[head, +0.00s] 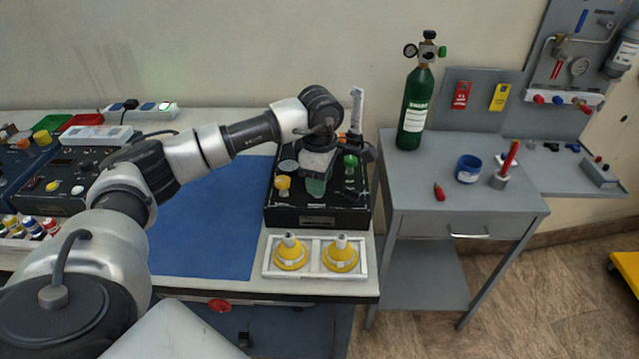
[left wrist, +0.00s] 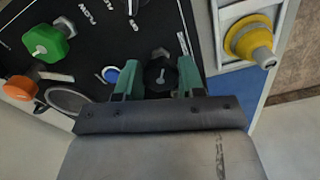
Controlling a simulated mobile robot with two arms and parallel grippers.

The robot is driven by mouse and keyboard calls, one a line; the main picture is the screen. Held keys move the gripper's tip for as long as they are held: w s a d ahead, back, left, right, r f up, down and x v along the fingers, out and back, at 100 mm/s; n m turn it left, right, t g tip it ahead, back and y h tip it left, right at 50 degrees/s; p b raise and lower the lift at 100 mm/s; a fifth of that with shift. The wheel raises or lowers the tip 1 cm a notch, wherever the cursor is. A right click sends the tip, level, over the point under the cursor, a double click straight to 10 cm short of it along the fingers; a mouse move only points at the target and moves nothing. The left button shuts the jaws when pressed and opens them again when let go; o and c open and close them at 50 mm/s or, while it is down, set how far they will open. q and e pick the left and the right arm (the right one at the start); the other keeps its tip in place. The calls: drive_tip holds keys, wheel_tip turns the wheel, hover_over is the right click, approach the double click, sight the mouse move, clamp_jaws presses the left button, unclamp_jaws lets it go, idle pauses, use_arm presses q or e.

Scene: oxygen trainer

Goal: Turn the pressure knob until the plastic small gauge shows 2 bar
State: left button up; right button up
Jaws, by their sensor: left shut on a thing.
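The black trainer box (head: 318,216) stands on the white table, with knobs and round fittings on its top panel. My left gripper (head: 318,186) reaches down onto this panel from above. In the left wrist view, the green fingers of my left gripper (left wrist: 159,82) are shut on a black knob (left wrist: 160,72), one finger on each side. A round grey-rimmed dial, perhaps the small gauge (left wrist: 70,101), lies left of the fingers; its reading cannot be made out. My right gripper is not in view.
A green knob (left wrist: 46,42) and an orange knob (left wrist: 20,88) stand near the gripper on the panel. A white tray (head: 267,263) with two yellow fittings lies in front of the box. A green gas cylinder (head: 416,108) stands on the grey cart at right. The blue mat (head: 205,225) is clear.

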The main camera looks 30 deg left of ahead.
use_arm(q)
drive_tip(key=shift+r+m, duration=0.1)
drive_tip(key=shift+m, duration=0.4)
drive_tip(key=shift+b, duration=0.3)
drive_tip(key=o, duration=0.9)
drive_tip(key=shift+o, duration=0.2)
wheel_tip(320, 180, up, 11)
drive_tip(key=b, duration=0.1)
